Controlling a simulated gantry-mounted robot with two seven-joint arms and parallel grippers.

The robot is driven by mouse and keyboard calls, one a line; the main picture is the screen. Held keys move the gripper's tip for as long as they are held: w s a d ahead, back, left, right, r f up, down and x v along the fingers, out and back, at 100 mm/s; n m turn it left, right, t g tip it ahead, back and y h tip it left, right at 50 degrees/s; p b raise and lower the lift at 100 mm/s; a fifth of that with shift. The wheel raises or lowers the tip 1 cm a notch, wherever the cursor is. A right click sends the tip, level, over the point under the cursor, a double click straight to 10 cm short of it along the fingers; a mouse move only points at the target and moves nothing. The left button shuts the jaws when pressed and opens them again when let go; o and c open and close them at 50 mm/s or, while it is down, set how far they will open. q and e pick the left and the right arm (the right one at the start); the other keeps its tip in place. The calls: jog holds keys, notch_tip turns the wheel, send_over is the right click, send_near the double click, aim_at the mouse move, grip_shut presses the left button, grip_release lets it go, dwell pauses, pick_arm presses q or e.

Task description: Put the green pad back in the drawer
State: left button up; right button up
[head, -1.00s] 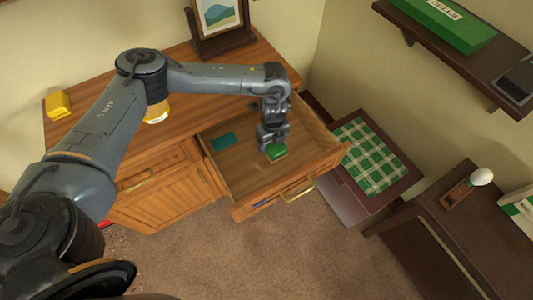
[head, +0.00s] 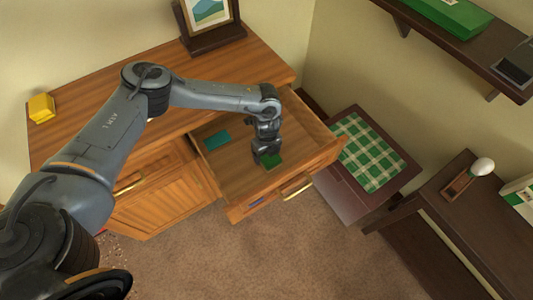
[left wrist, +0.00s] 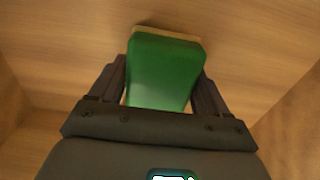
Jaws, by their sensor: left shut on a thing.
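The green pad (head: 272,161) is over the floor of the open drawer (head: 225,174), towards its right side. In the left wrist view the pad (left wrist: 163,72) fills the space between the two dark fingers, with a tan edge at its far end. My left gripper (head: 266,157) reaches down into the drawer and is shut on the pad. I cannot tell whether the pad touches the drawer floor. My right gripper is not in view.
A flat teal item (head: 217,140) lies in the drawer, left of my gripper. A yellow block (head: 41,107) and a picture frame (head: 208,20) stand on the desk top. A low dark stand with a green checked cloth (head: 368,151) is close to the drawer's right.

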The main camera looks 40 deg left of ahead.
pick_arm(q)
jog(key=shift+f, duration=0.1)
jog(key=o, duration=1.1)
notch_tip(320, 180, up, 12)
jog(key=p, duration=0.4)
jog(key=shift+r, duration=0.2)
jog(key=shift+r, duration=0.1)
